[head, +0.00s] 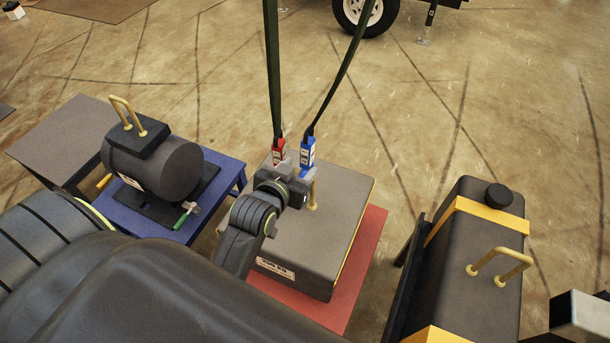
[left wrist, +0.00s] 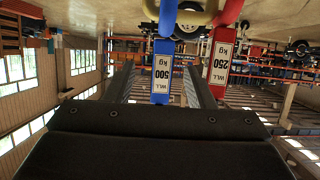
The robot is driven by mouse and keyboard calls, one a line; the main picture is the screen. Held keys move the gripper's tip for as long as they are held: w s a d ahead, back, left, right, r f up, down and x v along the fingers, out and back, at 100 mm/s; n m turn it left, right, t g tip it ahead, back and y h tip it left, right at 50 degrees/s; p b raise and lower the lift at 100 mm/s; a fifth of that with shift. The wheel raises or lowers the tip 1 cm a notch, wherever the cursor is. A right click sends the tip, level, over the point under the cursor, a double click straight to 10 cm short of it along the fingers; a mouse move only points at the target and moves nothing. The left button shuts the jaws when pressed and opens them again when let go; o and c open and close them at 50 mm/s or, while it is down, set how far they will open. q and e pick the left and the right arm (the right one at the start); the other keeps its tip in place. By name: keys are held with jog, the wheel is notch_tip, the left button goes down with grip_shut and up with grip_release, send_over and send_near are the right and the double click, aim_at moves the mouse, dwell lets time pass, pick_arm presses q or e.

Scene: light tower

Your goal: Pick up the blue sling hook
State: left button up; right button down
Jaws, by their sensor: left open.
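The blue sling hook (head: 308,152) hangs from a dark strap above the grey box (head: 339,200). In the left wrist view its blue body (left wrist: 162,72), labelled 500 kg, shows between my two fingers. My left gripper (head: 297,171) is open, with a finger on either side of the blue hook in that view. I cannot tell whether the fingers touch it. The red sling hook (head: 279,151) hangs just left of the blue one.
The grey box has a yellow lifting eye (head: 312,196) and stands on a red base (head: 362,262). A dark motor (head: 172,165) on a blue stand (head: 226,178) is at left. A dark tank (head: 470,262) with yellow bands is at right. The floor behind is mostly clear.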

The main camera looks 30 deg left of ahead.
aim_at(304, 161)
pick_arm(q)
jog(key=shift+a+p+x, duration=0.2)
jog(key=shift+p+x, duration=0.35)
jog(key=shift+x, duration=2.95)
jog(key=shift+f, duration=0.1)
jog(key=c, duration=1.1)
grip_shut()
